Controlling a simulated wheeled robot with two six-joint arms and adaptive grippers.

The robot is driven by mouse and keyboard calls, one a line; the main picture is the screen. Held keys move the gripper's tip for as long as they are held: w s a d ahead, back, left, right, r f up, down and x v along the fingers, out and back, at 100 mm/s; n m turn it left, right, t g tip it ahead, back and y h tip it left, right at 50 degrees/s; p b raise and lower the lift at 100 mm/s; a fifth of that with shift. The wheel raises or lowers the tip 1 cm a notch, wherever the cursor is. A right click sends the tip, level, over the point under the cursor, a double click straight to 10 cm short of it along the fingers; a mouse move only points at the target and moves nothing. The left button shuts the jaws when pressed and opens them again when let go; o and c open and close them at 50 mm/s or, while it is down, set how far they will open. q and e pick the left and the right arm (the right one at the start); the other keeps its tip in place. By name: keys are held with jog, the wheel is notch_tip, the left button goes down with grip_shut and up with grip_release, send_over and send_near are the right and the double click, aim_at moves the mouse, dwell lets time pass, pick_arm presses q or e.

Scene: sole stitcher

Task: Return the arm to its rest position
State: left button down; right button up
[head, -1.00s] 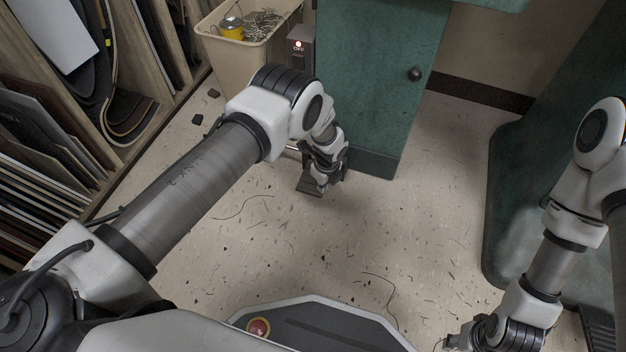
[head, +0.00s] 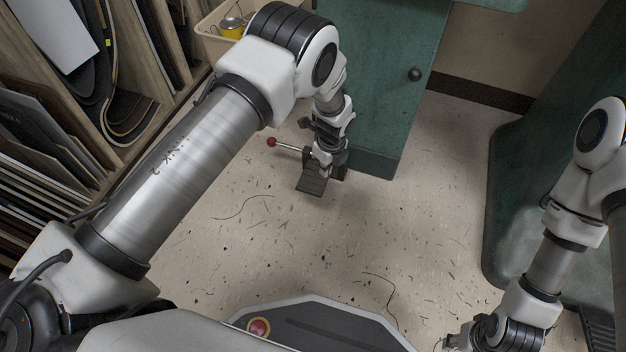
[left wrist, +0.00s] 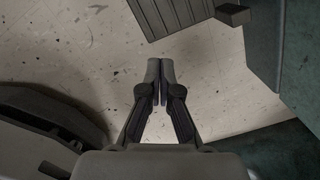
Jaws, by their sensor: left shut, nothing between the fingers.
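My left arm reaches forward from the left in the head view, its elbow raised near the top middle. The left gripper (head: 323,160) hangs down in front of the green cabinet and is partly hidden by its own wrist. In the left wrist view its two dark fingers (left wrist: 160,78) are together with nothing between them. My right arm is folded at the right; its gripper (head: 462,342) is cut by the lower edge, and its fingers do not show clearly.
A dark ribbed pedal (head: 312,182) is just below the left gripper; it also shows in the left wrist view (left wrist: 175,12). A red-knobbed lever (head: 271,142) sticks out left of it. The green cabinet (head: 385,90) stands behind. Shelves (head: 120,150) line the left. Open floor (head: 430,220) lies between.

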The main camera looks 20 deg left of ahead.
dwell(0.3)
pick_arm(q)
jog(key=s+a+n+g+p, duration=0.25)
jog(key=s+a, duration=0.25)
jog(key=s, duration=0.6)
jog(key=s+a+n+g+p, duration=0.1)
jog(key=s+a+n+p, duration=0.3)
jog(key=s, duration=0.7)
jog(key=s+a+r+n+t+h, duration=0.1)
jog(key=s+r+n, duration=0.2)
jog(key=s+n, duration=0.4)
jog(key=s+a+r+n+t, duration=0.1)
jog(key=s+r+n, duration=0.1)
jog(key=s+n, duration=0.5)
notch_tip(320, 180, up, 38)
jog(key=w+n+p, duration=0.2)
jog(key=n+p, duration=0.1)
jog(key=p, duration=3.5)
jog(key=shift+w+d+n+t, duration=0.2)
jog(key=shift+w+n+t, duration=0.15)
jog(key=shift+t, duration=0.1)
